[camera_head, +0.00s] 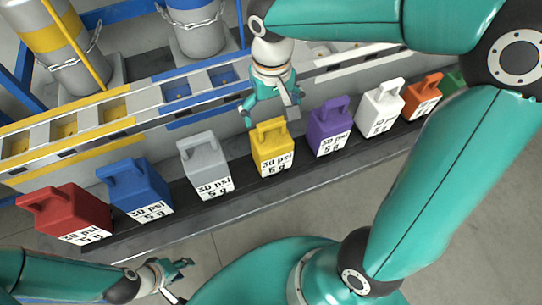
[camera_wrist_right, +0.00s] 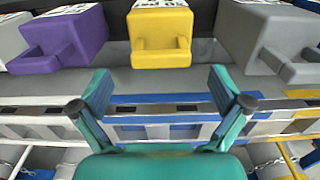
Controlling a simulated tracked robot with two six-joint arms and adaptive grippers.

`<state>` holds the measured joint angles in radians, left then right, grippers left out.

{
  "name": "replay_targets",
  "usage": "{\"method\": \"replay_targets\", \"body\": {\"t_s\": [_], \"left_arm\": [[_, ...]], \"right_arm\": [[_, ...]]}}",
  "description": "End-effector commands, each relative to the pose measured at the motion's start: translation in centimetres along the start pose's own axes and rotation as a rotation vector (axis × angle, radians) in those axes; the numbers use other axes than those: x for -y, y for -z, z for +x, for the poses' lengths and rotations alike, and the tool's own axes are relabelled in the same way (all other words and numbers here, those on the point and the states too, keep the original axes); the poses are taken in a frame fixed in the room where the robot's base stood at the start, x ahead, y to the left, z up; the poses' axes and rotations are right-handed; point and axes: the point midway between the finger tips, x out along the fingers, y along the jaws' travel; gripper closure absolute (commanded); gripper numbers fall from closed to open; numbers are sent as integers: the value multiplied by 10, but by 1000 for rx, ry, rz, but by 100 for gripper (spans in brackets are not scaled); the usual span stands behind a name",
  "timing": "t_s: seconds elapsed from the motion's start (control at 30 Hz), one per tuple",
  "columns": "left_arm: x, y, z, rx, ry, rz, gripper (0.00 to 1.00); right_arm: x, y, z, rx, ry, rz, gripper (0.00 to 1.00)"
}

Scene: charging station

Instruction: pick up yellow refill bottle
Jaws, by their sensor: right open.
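The yellow refill bottle (camera_head: 272,150) stands upright on the dark shelf, between a grey bottle and a purple bottle. Its label reads 30 psi, 5 g. In the right wrist view the yellow bottle (camera_wrist_right: 160,35) is at the top centre with its handle towards the gripper. My right gripper (camera_head: 271,108) is open and empty, just behind and above the yellow bottle's handle. In the right wrist view its two fingers (camera_wrist_right: 163,92) are spread apart, with the bottle ahead of the gap. My left gripper (camera_head: 180,273) is at the bottom left, in front of the shelf; its fingers look apart and empty.
On the shelf (camera_head: 115,240) stand red (camera_head: 65,215), blue (camera_head: 135,190), grey (camera_head: 206,165), purple (camera_head: 329,127), white (camera_head: 380,107), orange (camera_head: 422,95) and green (camera_head: 453,82) bottles. Behind them runs a rail with coloured slots (camera_head: 175,95). Large chained cylinders (camera_head: 195,25) stand at the back left.

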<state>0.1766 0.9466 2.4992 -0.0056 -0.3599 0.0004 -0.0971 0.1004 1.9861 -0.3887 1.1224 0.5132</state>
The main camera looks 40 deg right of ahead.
Motion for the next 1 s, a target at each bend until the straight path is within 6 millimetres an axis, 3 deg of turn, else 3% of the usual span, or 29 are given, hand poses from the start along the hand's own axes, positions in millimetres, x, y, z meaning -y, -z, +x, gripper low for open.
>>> {"method": "replay_targets", "body": {"t_s": [0.1,0.43,0.7,1.0], "left_arm": [[1,0,2,0,0,0,60],[0,0,2,-1,0,0,60],[0,0,1,-1,0,0,60],[0,0,1,-1,0,0,60]], "right_arm": [[-1,0,21,3,-1,1,0],[-1,-1,45,3,0,3,0],[0,-1,81,2,-1,3,0],[0,-1,86,-1,1,4,0]]}}
